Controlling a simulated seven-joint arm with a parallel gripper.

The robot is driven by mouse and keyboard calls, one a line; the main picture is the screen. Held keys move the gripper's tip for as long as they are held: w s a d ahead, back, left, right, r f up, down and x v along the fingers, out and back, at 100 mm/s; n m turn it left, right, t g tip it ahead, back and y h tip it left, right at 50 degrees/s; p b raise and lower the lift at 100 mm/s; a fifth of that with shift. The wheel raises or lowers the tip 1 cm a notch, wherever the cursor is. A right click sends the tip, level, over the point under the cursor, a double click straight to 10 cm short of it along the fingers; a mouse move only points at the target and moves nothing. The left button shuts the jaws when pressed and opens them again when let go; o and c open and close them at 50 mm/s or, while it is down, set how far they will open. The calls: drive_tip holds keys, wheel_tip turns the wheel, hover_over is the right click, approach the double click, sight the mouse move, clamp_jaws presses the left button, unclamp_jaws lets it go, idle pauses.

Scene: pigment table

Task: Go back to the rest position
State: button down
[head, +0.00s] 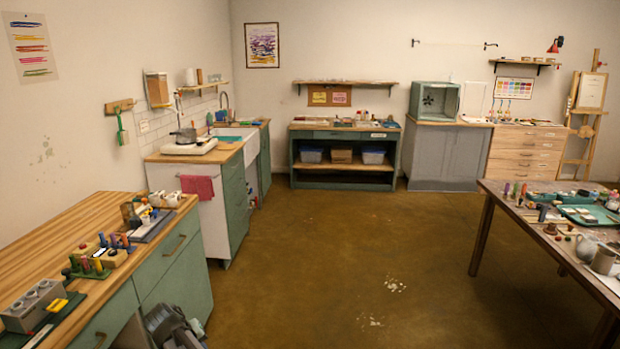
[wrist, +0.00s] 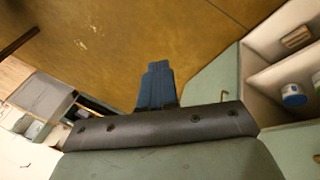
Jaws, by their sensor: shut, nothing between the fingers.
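My gripper (wrist: 157,68) shows in the wrist view as two blue fingers pressed together, pointing over the brown floor. It is shut and empty. The fingers are apart from everything around them. A green cabinet side lies close to their right in that view. I cannot make out the fingertips in the head view.
The wooden worktop (head: 100,215) on green cabinets stands at the left, with pigment racks and blocks on it. A dark table (head: 500,198) with trays and jugs stands at the right. The floor (head: 310,260) between them is clear. An open shelf (wrist: 262,62) holds a white jar (wrist: 293,95).

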drive_tip(key=w+d+f+m+g, duration=0.1)
drive_tip(key=d+f, duration=0.2)
drive_tip(key=d, duration=0.7)
drive_tip(key=w+d+f+m+g, duration=0.1)
drive_tip(key=d+f, duration=0.2)
drive_tip(key=d, duration=0.7)
drive_tip(key=w+d+f+m+g, duration=0.1)
drive_tip(key=d+f, duration=0.2)
drive_tip(key=d, duration=0.6)
drive_tip(key=s+d+f+m+g+y, duration=0.1)
drive_tip(key=s+d+f, duration=0.15)
drive_tip(key=d, duration=0.55)
drive_tip(key=s+d+f+m, duration=0.15)
drive_tip(key=s+d, duration=0.25)
drive_tip(key=d, duration=0.4)
drive_tip(key=s+d+f+m+g+y, duration=0.1)
drive_tip(key=s+d+m, duration=0.15)
drive_tip(key=d, duration=0.55)
drive_tip(key=s+f+g, duration=0.3)
drive_tip(key=s+f, duration=0.7)
drive_tip(key=s, duration=0.5)
drive_tip(key=s+f+g, duration=0.3)
drive_tip(key=s+f, duration=0.7)
drive_tip(key=s, duration=0.5)
drive_tip(key=shift+d+f+n, duration=0.15)
drive_tip(key=shift+f+n, duration=0.2)
drive_tip(key=shift+n, duration=0.05)
